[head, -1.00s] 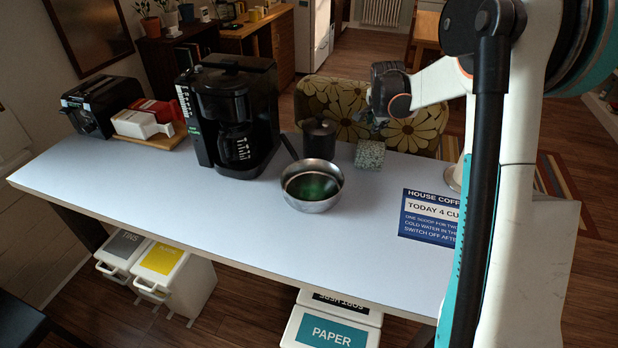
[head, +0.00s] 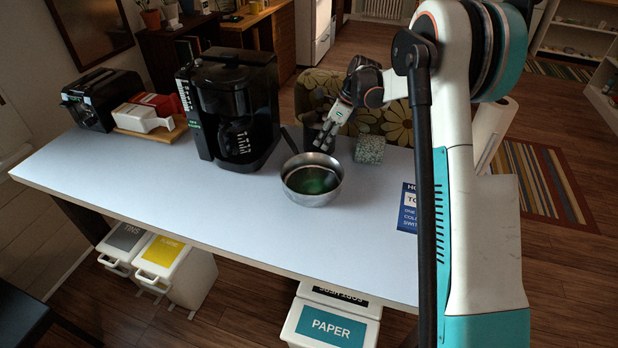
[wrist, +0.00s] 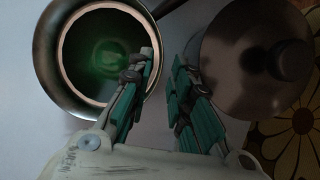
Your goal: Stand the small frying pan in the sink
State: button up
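A round steel vessel (head: 313,196) with a greenish inside stands on the pale table, and a dark handle (head: 290,140) rises at its back left. I cannot tell whether this is the small frying pan; no other pan is clear. The vessel also shows at upper left in the wrist view (wrist: 45,62). My gripper (head: 325,138) is above the table behind the vessel. In the wrist view my gripper (wrist: 163,62) has its fingers apart with nothing between them, the left finger overlapping the vessel's rim. No sink is in view.
A dark lidded pot (head: 318,118) stands behind my gripper and fills the right of the wrist view (wrist: 245,60). A coffee maker (head: 235,105) stands at left. The table's front left is clear.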

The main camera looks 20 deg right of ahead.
aim_at(318, 154)
jog(key=shift+d+b+x, duration=0.1)
jog(key=shift+b+x, duration=0.35)
jog(key=shift+x, duration=1.15)
jog(key=shift+d+b+x, duration=0.15)
jog(key=shift+b+x, duration=0.3)
jog(key=shift+x, duration=1.15)
jog(key=shift+s, duration=0.2)
grip_shut()
